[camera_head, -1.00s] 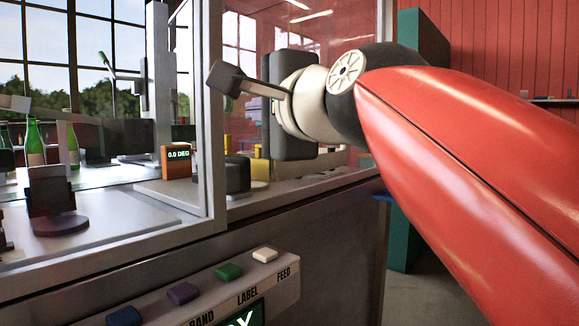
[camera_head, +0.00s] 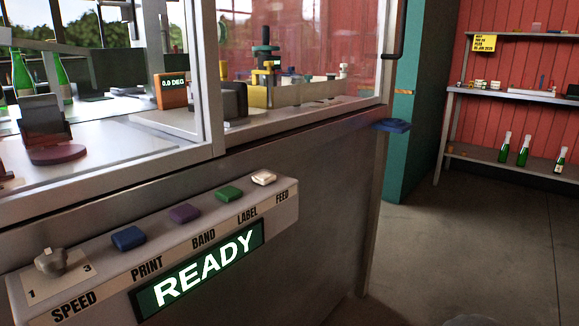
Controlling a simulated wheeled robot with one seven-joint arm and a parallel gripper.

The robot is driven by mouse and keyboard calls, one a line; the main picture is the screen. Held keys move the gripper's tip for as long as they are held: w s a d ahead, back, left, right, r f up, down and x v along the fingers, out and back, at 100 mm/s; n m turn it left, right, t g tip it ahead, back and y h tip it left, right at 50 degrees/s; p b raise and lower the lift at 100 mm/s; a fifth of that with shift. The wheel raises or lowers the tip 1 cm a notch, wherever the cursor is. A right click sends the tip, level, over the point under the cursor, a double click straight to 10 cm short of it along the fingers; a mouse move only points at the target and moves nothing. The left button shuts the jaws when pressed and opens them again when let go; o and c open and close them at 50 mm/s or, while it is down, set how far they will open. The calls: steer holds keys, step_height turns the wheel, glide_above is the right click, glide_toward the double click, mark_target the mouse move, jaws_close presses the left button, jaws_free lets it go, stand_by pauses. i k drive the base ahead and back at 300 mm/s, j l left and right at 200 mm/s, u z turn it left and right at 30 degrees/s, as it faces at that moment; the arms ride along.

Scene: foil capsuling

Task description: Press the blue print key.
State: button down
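The blue print key (camera_head: 128,238) sits on top of the sloped control panel (camera_head: 290,213) on the machine's front, above the word PRINT. It stands between the speed knob (camera_head: 51,261) on its left and the purple band key (camera_head: 185,213) on its right. The green label key (camera_head: 229,194) and the white feed key (camera_head: 264,178) follow further right. The display (camera_head: 200,270) below the keys reads READY. My gripper is not in view, so its opening and distance from the key are hidden.
Glass panes in metal frames (camera_head: 217,75) rise behind the panel. Inside are an orange readout (camera_head: 173,91) showing 0.0 DEG and green bottles (camera_head: 22,75). A blue pad (camera_head: 391,125) juts from the machine's right corner. Open floor (camera_head: 470,245) lies to the right, before shelves (camera_head: 515,93).

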mark_target(128, 238)
steer(key=j+u, duration=0.1)
steer(key=u, duration=1.15)
steer(key=k+j, duration=0.05)
